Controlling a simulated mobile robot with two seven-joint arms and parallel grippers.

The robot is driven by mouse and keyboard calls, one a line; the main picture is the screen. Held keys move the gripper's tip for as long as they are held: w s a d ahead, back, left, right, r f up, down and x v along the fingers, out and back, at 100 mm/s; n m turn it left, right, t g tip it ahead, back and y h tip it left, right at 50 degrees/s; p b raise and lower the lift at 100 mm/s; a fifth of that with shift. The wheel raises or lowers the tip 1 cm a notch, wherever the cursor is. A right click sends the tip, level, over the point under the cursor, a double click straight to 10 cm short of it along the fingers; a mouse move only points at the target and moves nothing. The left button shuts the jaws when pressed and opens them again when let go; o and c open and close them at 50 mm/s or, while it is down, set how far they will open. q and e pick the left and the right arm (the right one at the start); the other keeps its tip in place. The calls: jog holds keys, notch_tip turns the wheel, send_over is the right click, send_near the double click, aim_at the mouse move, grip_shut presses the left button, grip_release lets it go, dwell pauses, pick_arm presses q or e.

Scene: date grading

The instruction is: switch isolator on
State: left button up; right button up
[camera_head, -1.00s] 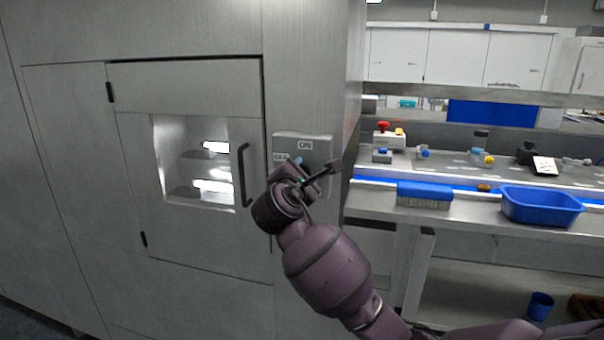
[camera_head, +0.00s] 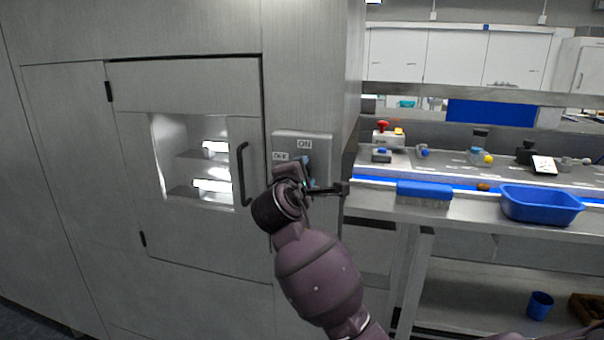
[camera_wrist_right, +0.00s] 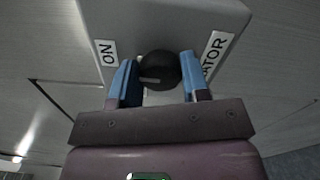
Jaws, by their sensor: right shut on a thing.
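The isolator is a grey box (camera_head: 318,142) on the steel cabinet front, with an ON label (camera_head: 304,145) at its top and an OFF label (camera_head: 280,156) at its left. My right gripper (camera_head: 307,172) is at the box and hides its knob in the head view. In the right wrist view, the round black knob (camera_wrist_right: 158,70) sits between the blue fingertips of the right gripper (camera_wrist_right: 158,78), which is shut on it. The ON label (camera_wrist_right: 107,53) is left of the knob there. I cannot tell which label the knob points to. My left gripper is not in view.
A cabinet door with a lit window (camera_head: 205,188) and a black handle (camera_head: 243,174) is left of the box. Right of the cabinet, a bench holds a blue brush (camera_head: 424,190) and a blue tub (camera_head: 541,213).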

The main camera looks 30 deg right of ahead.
jog(key=shift+f, duration=0.1)
jog(key=o, duration=0.9)
jog(key=b+v, duration=0.1)
jog(key=v, duration=0.9)
jog(key=shift+s+a+b, duration=0.25)
jog(key=shift+a+b, duration=0.05)
jog(key=shift+b, duration=0.05)
